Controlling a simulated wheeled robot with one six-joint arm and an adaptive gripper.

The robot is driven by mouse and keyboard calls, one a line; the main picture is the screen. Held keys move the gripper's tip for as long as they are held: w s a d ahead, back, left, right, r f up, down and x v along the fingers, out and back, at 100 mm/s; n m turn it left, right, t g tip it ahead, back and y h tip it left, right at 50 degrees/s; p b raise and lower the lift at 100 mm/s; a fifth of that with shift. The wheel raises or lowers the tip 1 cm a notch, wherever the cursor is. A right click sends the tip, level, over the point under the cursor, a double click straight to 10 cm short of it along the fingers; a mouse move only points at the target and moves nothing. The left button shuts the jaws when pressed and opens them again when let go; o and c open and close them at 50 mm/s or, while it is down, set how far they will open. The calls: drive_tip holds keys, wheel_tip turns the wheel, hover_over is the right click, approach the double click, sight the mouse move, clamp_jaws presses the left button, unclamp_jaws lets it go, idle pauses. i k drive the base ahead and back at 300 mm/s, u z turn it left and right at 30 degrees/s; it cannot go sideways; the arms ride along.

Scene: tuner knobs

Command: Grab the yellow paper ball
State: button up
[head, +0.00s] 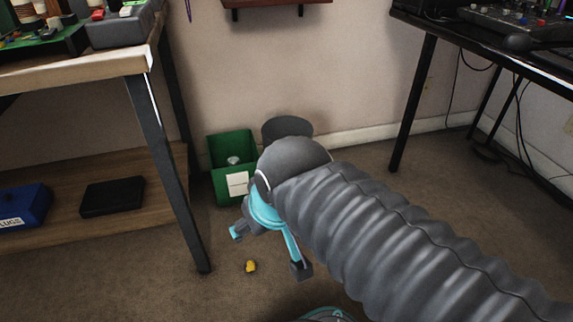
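The yellow paper ball (251,267) is small and crumpled. It lies on the brown carpet, in front of the green bin and to the right of the left table's front leg. My gripper (268,250) is blue and grey and hangs just above and behind the ball in the picture. Its two fingers are spread apart, one on the left and one on the right. Nothing shows between them, and the ball appears apart from both. My arm hides part of the gripper's upper side.
A green bin (218,188) with a white label and crumpled paper (234,160) inside stands by the wall. A dark grey bin (288,127) is behind my arm. A left workbench (100,72) with a low shelf and a black desk (420,28) flank the open carpet.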

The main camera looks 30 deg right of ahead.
sight(252, 266)
drive_tip(key=u, duration=2.85)
drive_tip(key=k, duration=0.9)
drive_tip(key=z, duration=1.1)
